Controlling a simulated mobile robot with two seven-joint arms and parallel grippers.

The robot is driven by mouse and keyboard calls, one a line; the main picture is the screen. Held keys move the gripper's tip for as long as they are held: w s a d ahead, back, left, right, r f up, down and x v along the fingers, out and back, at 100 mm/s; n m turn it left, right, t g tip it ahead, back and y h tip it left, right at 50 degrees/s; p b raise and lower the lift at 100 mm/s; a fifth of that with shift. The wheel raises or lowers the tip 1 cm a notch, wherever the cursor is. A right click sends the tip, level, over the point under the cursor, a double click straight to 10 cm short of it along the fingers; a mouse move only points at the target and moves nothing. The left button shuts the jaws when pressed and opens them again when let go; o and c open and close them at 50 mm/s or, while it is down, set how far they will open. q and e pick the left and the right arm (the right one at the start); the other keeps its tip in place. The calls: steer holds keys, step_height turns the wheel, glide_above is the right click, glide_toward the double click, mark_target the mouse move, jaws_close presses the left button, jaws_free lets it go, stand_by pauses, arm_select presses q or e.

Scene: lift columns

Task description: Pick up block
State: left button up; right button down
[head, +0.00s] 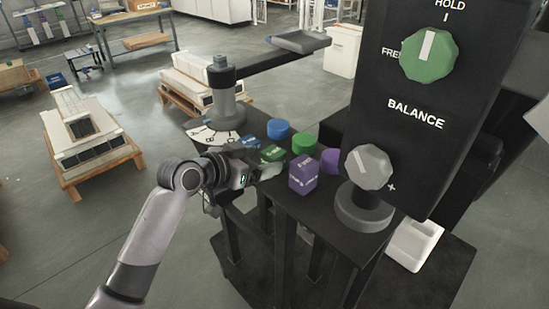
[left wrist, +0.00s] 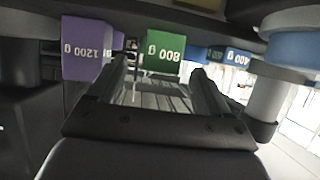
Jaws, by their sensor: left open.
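My left gripper (head: 262,170) is open at the front edge of the black stand. In the left wrist view its two fingers (left wrist: 160,74) point toward a green block marked 800 g (left wrist: 165,52), which appears between the fingertip directions, with no grip on it. The green block (head: 272,153) also shows in the head view, just beyond the gripper. A purple block marked 1200 g (left wrist: 86,48) stands to one side, nearer me in the head view (head: 303,175). A blue block marked 400 g (left wrist: 236,57) is on the other side, partly hidden by my arm in the head view. My right gripper is not visible.
A grey knob (head: 369,168) and a black BALANCE panel (head: 425,110) rise at right. A grey post with an arm (head: 224,95) stands at the back left.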

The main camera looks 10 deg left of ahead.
mark_target(268, 155)
arm_select(q)
steer(key=shift+r+x, duration=0.1)
steer(key=shift+x, duration=1.3)
steer(key=shift+r+x, duration=0.15)
steer(key=shift+x, duration=1.25)
steer(key=shift+w, duration=0.1)
steer(key=c, duration=1.3)
steer(key=shift+r, duration=0.15)
jaws_close()
